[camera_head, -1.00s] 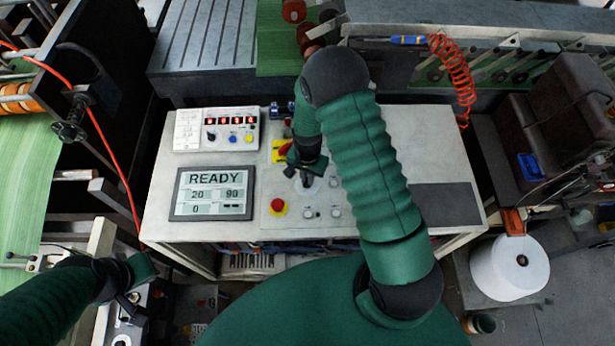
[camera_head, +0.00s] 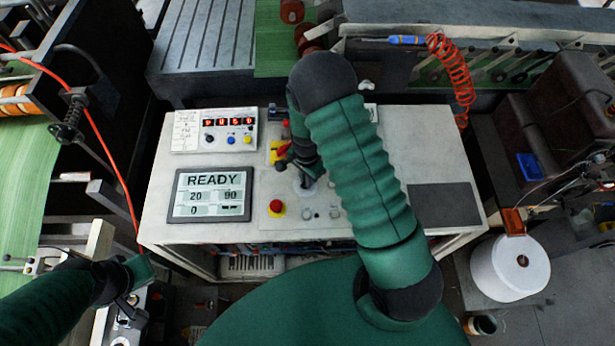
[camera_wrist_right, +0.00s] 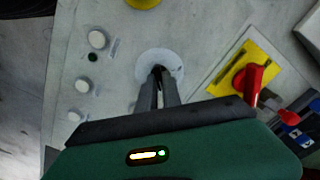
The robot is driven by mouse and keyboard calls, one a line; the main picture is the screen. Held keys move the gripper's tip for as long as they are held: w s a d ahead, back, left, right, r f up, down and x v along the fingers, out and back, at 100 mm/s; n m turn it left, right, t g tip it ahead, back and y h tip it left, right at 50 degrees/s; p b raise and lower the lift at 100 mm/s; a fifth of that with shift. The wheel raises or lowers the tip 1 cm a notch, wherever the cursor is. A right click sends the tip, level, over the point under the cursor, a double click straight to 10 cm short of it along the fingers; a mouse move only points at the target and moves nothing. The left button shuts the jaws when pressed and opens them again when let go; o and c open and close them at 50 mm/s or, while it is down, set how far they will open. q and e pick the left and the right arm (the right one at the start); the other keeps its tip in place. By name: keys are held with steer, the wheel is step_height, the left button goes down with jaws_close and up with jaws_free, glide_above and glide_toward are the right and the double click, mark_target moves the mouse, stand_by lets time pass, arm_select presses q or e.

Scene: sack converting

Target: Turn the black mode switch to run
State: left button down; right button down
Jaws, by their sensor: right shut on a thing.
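The black mode switch (camera_wrist_right: 158,69) sits on a pale round plate (camera_wrist_right: 145,64) on the control panel. In the right wrist view only a small dark part of it shows between my fingertips. My right gripper (camera_head: 306,183) reaches down to it, and its narrow fingers (camera_wrist_right: 160,77) are shut on the switch. Fingers and wrist hide most of the switch, and I cannot read its position marks. My left gripper (camera_head: 140,272) hangs at the lower left, away from the panel; its jaws are too unclear to judge.
A red handle on a yellow plate (camera_wrist_right: 232,66) is close beside my right gripper. A red button (camera_head: 277,208), small white knobs (camera_wrist_right: 97,39) and a screen reading READY (camera_head: 210,194) share the console. The console's right top (camera_head: 425,150) is clear.

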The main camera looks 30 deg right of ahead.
mark_target(303, 183)
steer(key=shift+w+a, duration=0.1)
steer(key=shift+a, duration=0.1)
